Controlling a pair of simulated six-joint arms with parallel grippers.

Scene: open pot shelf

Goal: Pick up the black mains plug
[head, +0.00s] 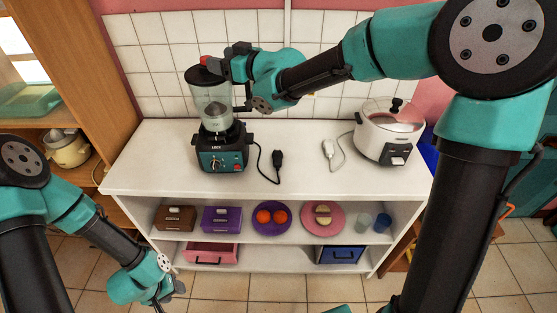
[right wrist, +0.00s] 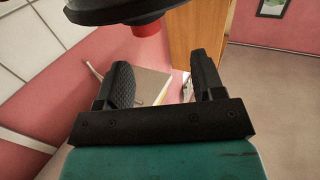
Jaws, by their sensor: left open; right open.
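The black mains plug (head: 278,159) lies on the white counter, right of the blender (head: 220,156). Its black cord runs to the blender. My right gripper (head: 217,64) is open beside the blender's black lid, well above and left of the plug. In the right wrist view, the open right gripper (right wrist: 163,75) has nothing between its fingers; the dark lid and its red knob (right wrist: 147,29) show just beyond. The plug is not seen in that view. My left gripper (head: 170,298) is open and low, in front of the shelf unit at the left.
A white plug (head: 327,147) lies right of the black one, corded to a white rice cooker (head: 388,130). The counter (head: 300,182) is clear around both plugs. The shelf below holds boxes, plates and cups. A tiled wall (head: 140,60) stands behind.

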